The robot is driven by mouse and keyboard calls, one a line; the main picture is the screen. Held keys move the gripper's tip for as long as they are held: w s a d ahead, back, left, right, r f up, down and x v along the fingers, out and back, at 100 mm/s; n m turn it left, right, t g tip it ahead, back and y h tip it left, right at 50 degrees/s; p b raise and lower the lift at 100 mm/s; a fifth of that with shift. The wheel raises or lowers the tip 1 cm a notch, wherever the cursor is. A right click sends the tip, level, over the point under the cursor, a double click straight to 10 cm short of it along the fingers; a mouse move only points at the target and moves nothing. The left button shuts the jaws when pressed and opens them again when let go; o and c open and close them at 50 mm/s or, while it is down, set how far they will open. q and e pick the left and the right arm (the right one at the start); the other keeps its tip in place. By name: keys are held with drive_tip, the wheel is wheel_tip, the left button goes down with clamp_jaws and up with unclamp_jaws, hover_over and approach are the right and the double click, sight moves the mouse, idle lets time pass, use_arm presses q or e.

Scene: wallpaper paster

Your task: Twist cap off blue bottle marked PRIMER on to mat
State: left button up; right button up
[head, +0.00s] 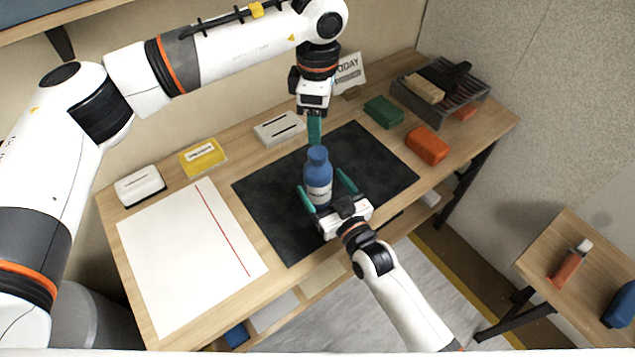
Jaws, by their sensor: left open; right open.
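The blue bottle (318,173) stands upright on the dark mat (270,203), with a white label on its front and its blue cap (317,153) on top. The label's print is too small to read. My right gripper (327,188) is open, with its green fingers on either side of the bottle's body and apparently apart from it. My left gripper (314,128) points down above and just behind the cap. Its green fingers overlap in this view, so the gap between them is hidden.
A white sheet with a red line (185,255) lies left of the mat. A yellow box (203,157), green block (383,111), orange block (427,145) and dark rack (468,103) stand around it. A side table (590,255) is at right. The mat's right part is clear.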

sight(318, 152)
drive_tip(key=x, duration=0.5)
clamp_jaws()
use_arm(q)
drive_tip(key=m, duration=1.3)
drive_tip(key=shift+f+m, duration=0.3)
drive_tip(key=shift+f, duration=3.7)
